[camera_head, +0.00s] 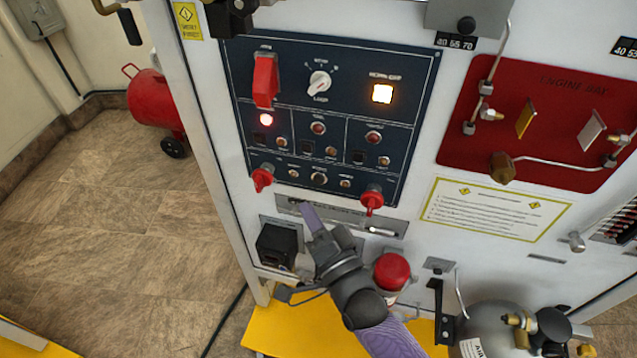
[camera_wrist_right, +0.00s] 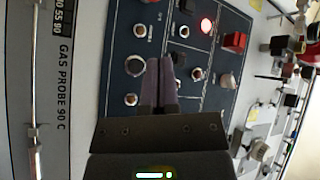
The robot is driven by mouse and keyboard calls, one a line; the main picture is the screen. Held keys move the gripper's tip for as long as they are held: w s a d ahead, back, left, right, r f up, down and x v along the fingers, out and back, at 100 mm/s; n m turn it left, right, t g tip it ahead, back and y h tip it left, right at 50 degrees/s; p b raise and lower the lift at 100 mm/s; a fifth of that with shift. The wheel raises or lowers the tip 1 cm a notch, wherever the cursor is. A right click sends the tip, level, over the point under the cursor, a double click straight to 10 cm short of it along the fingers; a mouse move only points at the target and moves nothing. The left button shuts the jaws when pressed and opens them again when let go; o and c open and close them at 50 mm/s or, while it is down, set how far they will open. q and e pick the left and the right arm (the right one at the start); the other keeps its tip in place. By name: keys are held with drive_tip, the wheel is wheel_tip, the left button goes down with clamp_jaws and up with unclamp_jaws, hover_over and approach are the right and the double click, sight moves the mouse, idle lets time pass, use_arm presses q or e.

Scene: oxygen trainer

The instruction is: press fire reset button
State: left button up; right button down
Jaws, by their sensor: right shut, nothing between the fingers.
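The dark blue control panel (camera_head: 335,125) is on the front of the white cabinet. It carries a lit amber square button (camera_head: 382,93), a lit red lamp (camera_head: 266,119), and several small round buttons and lamps. Its labels are too small to tell which one is the fire reset button. My right gripper (camera_head: 308,212) is shut and empty, in front of the cabinet by the panel's lower edge. In the right wrist view, its fingers (camera_wrist_right: 158,85) point at the panel (camera_wrist_right: 190,60) and cover part of it. Contact with the panel cannot be told. My left gripper is not in view.
A red guarded switch (camera_head: 265,80) and a white knob (camera_head: 319,83) are on the upper panel. A red engine bay plate (camera_head: 540,120) with pipes is at right. A grey cylinder (camera_head: 495,328) stands low right.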

sight(319, 180)
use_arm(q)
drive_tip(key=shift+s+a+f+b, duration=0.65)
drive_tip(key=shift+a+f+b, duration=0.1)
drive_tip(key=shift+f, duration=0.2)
use_arm(e)
drive_tip(key=w, duration=0.2)
drive_tip(key=w+d, duration=0.1)
drive_tip(key=shift+w+d, duration=0.1)
drive_tip(key=shift+w, duration=0.3)
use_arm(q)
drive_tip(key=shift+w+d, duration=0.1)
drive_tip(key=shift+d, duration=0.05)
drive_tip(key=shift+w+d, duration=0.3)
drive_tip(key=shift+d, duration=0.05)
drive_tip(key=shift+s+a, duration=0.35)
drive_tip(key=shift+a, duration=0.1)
